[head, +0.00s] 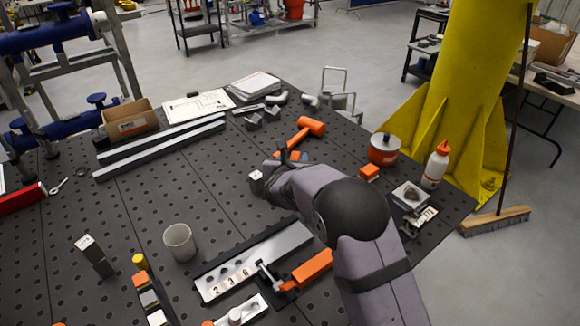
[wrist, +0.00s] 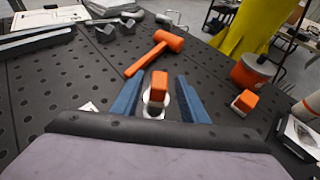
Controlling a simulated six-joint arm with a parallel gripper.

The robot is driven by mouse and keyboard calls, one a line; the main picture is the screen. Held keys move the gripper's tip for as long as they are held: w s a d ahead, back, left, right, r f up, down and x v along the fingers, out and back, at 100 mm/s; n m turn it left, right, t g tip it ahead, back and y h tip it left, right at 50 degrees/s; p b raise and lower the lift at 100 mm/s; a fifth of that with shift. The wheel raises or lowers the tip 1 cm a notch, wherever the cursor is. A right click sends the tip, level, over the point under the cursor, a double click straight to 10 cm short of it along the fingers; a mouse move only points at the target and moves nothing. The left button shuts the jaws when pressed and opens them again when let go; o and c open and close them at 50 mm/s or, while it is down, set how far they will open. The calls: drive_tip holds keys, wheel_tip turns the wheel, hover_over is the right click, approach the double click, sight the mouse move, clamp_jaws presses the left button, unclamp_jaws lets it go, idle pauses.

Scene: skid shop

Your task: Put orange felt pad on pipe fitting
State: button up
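My gripper (wrist: 160,98) is open, its two blue fingers spread apart. Between them, with gaps on both sides, is a small orange block (wrist: 158,86), which may be the orange felt pad. A pale silver ring-like piece (wrist: 153,110) shows at its base; I cannot tell whether it is the pipe fitting or whether the block rests on it. In the head view my gripper (head: 284,160) is low over the table, mostly hidden by its own wrist. A similar orange block (wrist: 245,101) stands to the right, also in the head view (head: 369,172). Grey curved pipe pieces (head: 277,98) lie farther back.
An orange mallet (head: 308,127) lies just beyond my gripper. An orange pot (head: 383,149) and white bottle (head: 436,165) stand at the right. A small metal block (head: 256,181) is left of my gripper. A grey cup (head: 179,242) stands front left. The table's left middle is mostly clear.

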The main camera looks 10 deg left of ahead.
drive_tip(key=b+v, duration=0.2)
drive_tip(key=v, duration=0.9)
drive_tip(key=shift+s+b, duration=0.2)
drive_tip(key=shift+b, duration=0.2)
drive_tip(key=shift+r, duration=0.1)
drive_tip(key=s+d+f+m+g+h, duration=0.1)
drive_tip(key=s+d+f+m+g, duration=0.1)
drive_tip(key=s+d+m, duration=0.2)
drive_tip(key=s+d+f+m+g+h, duration=0.2)
drive_tip(key=d+m, duration=0.5)
drive_tip(key=d, duration=0.5)
drive_tip(key=s+d+f+m+g+h, duration=0.2)
drive_tip(key=s+d+f+m+g, duration=0.1)
drive_tip(key=s+d+m, duration=0.3)
drive_tip(key=shift+d+f+m+g, duration=0.15)
drive_tip(key=shift+d+f+g, duration=0.05)
drive_tip(key=shift+d, duration=0.35)
drive_tip(key=shift+d+f+m+g, duration=0.15)
drive_tip(key=shift+d+f+g, duration=0.05)
drive_tip(key=shift+d, duration=0.35)
drive_tip(key=s+f+m+g+y, duration=0.2)
drive_tip(key=s+m+g, duration=0.1)
drive_tip(key=s+m, duration=0.6)
drive_tip(key=s+f+m+g+y, duration=0.2)
drive_tip(key=s+f+m+y, duration=0.1)
drive_tip(key=s+m, duration=0.6)
drive_tip(key=shift+s+d+f+g, duration=0.3)
drive_tip(key=shift+s+g, duration=0.1)
drive_tip(key=shift+s, duration=0.2)
